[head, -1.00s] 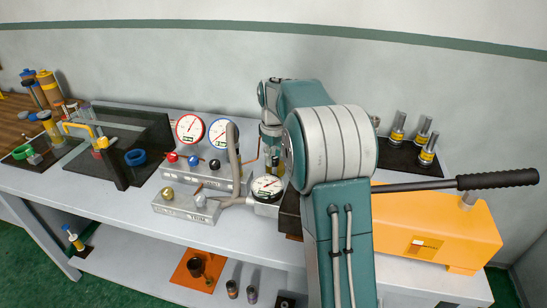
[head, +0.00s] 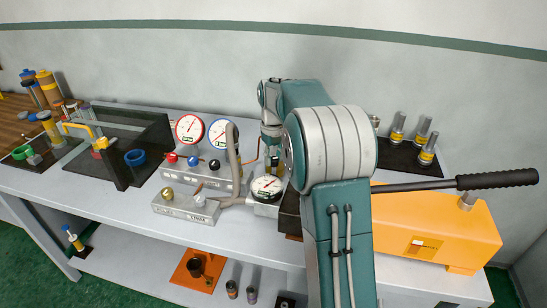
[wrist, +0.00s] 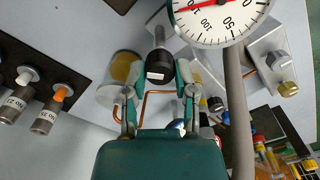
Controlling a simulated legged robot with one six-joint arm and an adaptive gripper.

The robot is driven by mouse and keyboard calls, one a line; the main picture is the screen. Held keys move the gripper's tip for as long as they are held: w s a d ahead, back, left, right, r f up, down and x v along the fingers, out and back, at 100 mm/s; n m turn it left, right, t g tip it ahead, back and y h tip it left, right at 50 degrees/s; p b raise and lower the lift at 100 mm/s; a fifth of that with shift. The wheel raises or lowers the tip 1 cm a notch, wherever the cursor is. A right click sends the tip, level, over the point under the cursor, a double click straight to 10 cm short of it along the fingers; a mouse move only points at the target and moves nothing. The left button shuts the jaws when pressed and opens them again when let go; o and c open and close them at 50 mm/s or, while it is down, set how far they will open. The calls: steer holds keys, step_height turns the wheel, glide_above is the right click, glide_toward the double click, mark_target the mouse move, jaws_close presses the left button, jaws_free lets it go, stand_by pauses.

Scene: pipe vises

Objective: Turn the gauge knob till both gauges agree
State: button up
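In the wrist view a black knob (wrist: 160,66) with a white mark sits on a metal stem. My gripper's two fingers (wrist: 158,78) stand apart on either side of it, with a visible gap at the left; contact on the right is unclear. A white-faced gauge (wrist: 215,14) with a red needle lies just beyond. In the head view a red-rimmed gauge (head: 189,129) and a blue-rimmed gauge (head: 221,134) stand side by side, and a dark-rimmed gauge (head: 267,188) sits lower right.
Metal valve blocks (head: 187,207) with red, blue, black, brass and silver knobs stand left of my gripper. A grey hose (head: 233,150) and copper pipe (wrist: 149,110) run close by. An orange pump (head: 435,225) with a long black handle stands at the right.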

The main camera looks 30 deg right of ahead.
mark_target(273, 157)
steer(key=o, duration=0.4)
steer(key=shift+f, duration=0.15)
steer(key=shift+o, duration=0.2)
step_height(273, 157, up, 12)
steer(key=shift+w, duration=0.1)
stand_by(0.4)
